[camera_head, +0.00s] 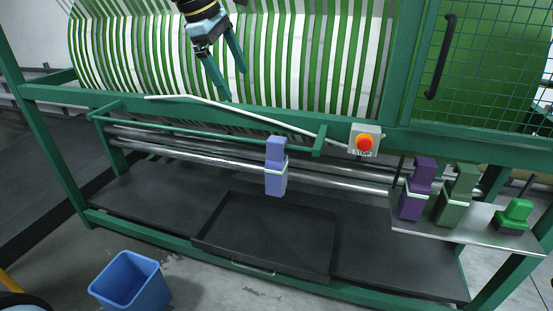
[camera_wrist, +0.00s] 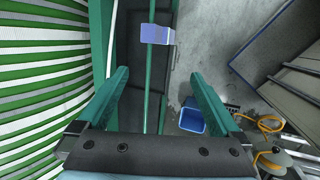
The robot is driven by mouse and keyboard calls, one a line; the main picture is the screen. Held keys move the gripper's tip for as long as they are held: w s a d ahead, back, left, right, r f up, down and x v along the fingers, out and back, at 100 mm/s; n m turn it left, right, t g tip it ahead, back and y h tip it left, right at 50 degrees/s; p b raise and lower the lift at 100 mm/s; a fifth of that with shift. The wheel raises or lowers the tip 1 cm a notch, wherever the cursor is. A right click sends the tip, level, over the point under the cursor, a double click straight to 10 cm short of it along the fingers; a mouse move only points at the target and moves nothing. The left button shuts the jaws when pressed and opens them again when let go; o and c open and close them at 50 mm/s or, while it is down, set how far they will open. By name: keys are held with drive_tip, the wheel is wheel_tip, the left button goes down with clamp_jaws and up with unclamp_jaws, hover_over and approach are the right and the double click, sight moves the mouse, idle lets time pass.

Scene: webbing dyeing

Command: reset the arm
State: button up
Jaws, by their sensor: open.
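My gripper (camera_head: 234,75) hangs at the top of the head view, in front of the striped drum. Its two green fingers are spread apart with nothing between them. In the wrist view my gripper (camera_wrist: 162,85) also shows open, with the floor and machine frame below. A light blue-violet block-shaped piece (camera_head: 276,167) stands upright at the front rail, below my gripper and apart from it. It also shows in the wrist view (camera_wrist: 157,34), beyond the fingertips.
A white-and-green striped drum (camera_head: 290,60) fills the back. A red stop button (camera_head: 364,143) sits on the frame. A metal shelf (camera_head: 470,238) at right holds purple, dark green and bright green pieces. A blue bin (camera_head: 131,285) stands on the floor at lower left. A black tray (camera_head: 265,235) lies below.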

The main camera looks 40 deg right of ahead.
drive_tip(key=w+a+f+m+t+y+b, duration=0.1)
drive_tip(key=w+a+f, duration=0.1)
drive_tip(key=a+f, duration=0.35)
drive_tip(key=w+a+f+m+y, duration=0.1)
drive_tip(key=w+a+f, duration=0.15)
drive_tip(key=a, duration=0.55)
drive_tip(key=w+a+f+m+t+b, duration=0.1)
drive_tip(key=w+a+f, duration=0.2)
drive_tip(key=a, duration=0.4)
drive_tip(key=s+a+f+m+y, duration=0.1)
drive_tip(key=a+f, duration=0.3)
drive_tip(key=a, duration=0.4)
drive_tip(key=s+a+f+m+y+b, duration=0.1)
drive_tip(key=s+a+f+m, duration=0.2)
drive_tip(key=a, duration=0.6)
drive_tip(key=shift+s+a+f+g, duration=0.3)
drive_tip(key=shift+s+f, duration=0.3)
drive_tip(key=shift+f, duration=0.3)
drive_tip(key=shift+s+a+f, duration=0.15)
drive_tip(key=shift+s+a, duration=0.1)
drive_tip(key=shift+a, duration=0.1)
drive_tip(key=shift+c, duration=0.2)
